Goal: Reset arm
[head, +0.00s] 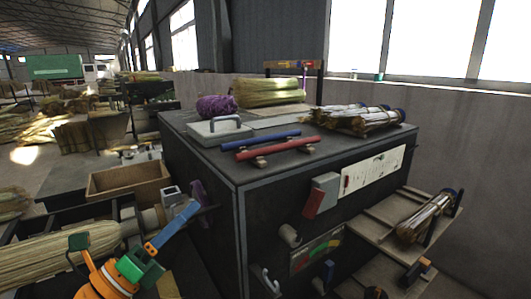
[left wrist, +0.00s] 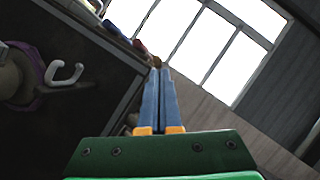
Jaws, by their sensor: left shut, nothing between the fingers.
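My left gripper (head: 172,228) comes in from the lower left in the head view, with blue fingers, a green body and an orange wrist. In the left wrist view its two blue fingers (left wrist: 158,100) lie side by side, shut with nothing between them. It is beside the left face of the dark workbench (head: 190,165), in front of a grey machine part with a purple piece (head: 199,194). A long straw bundle (head: 55,256) lies to its left. My right gripper is not in view.
On the bench top are a purple twine roll (head: 216,105), a straw bundle (head: 270,92), a blue bar (head: 261,140) and a red bar (head: 269,149). A wooden tray (head: 130,181) stands left. Shelves (head: 400,231) jut out at the right. A white hook (left wrist: 64,74) is near my left fingers.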

